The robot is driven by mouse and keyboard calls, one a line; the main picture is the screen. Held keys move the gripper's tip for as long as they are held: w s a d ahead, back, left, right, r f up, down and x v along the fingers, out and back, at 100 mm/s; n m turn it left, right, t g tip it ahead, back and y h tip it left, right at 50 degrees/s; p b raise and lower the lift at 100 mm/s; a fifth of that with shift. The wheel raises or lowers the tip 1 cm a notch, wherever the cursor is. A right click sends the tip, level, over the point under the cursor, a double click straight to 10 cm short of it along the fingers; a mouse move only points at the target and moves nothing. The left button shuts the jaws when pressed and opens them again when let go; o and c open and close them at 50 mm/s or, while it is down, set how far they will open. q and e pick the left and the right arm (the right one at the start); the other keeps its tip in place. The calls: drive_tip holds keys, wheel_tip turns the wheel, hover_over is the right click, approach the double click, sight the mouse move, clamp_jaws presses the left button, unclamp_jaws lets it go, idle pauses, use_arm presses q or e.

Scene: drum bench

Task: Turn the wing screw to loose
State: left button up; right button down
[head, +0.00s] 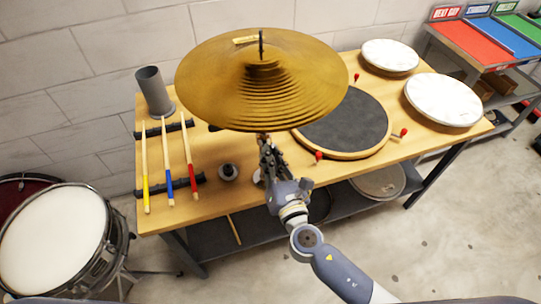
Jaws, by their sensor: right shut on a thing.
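A large brass cymbal (215,85) sits on a stand at the front of the wooden bench, with the tip of its rod (261,42) poking up through the middle. My right gripper (264,146) reaches up from below, with its fingers just under the cymbal's front rim, at the stand's stem. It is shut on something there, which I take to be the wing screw. The wing screw itself is hidden by the fingers and the cymbal, so I cannot see how far it is turned. My left gripper is not in view.
A drum (52,232) stands at left.

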drive_tip(key=shift+f, duration=0.2)
drive_tip(key=c, duration=1.7)
unclamp_jaws()
drive_tip(key=shift+r, duration=0.1)
drive_tip(key=v, duration=1.2)
